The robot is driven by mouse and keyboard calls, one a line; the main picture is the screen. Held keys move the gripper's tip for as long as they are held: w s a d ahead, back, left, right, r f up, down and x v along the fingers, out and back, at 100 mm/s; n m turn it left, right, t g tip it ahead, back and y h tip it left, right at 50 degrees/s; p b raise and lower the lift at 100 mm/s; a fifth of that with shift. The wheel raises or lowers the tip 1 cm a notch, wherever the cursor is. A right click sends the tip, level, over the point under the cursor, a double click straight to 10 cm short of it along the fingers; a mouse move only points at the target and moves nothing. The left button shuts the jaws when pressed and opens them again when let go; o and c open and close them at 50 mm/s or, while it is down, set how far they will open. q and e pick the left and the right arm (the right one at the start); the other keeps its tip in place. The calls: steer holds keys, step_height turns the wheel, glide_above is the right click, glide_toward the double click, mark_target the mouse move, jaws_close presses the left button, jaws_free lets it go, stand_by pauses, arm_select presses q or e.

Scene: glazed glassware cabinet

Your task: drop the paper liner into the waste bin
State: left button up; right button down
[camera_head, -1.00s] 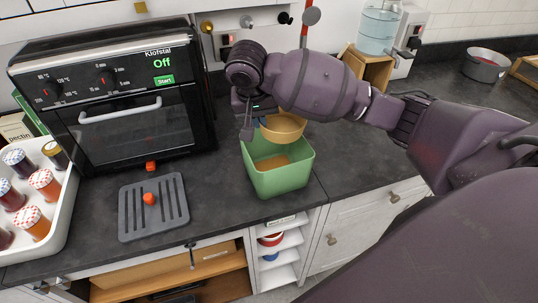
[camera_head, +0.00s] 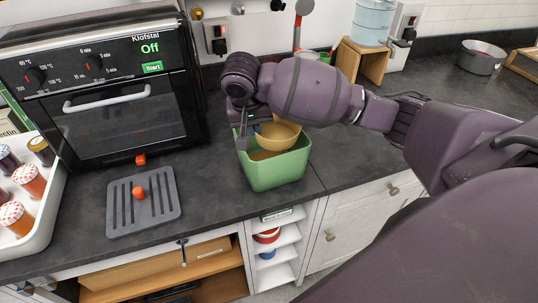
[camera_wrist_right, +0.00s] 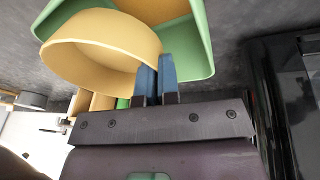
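The paper liner (camera_head: 278,135) is a round, tan, open cup. My right gripper (camera_head: 254,125) is shut on its rim; in the wrist view the blue fingertips (camera_wrist_right: 156,78) pinch the edge of the liner (camera_wrist_right: 90,62). The waste bin (camera_head: 276,176) is a light green, open-topped box on the dark counter, also seen in the wrist view (camera_wrist_right: 197,40). The liner is over the bin's opening, its lower part level with or inside the rim; exact depth is unclear. Something brown (camera_head: 262,155) shows inside the bin. My left gripper is not in view.
A black oven (camera_head: 105,90) stands left of the bin. A grey slotted board (camera_head: 142,205) with a red-orange piece lies in front of it. A white tray (camera_head: 40,222) with jars is at far left. Wall hooks and a socket are behind. Counter right of the bin is clear.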

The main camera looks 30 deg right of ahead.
steer(key=c, duration=1.3)
jaws_free()
steer(key=shift+r, duration=0.15)
steer(key=p+v, duration=0.2)
steer(key=v, duration=0.8)
steer(key=shift+a+r, duration=0.2)
steer(key=shift+r, duration=0.1)
steer(key=shift+s, duration=0.15)
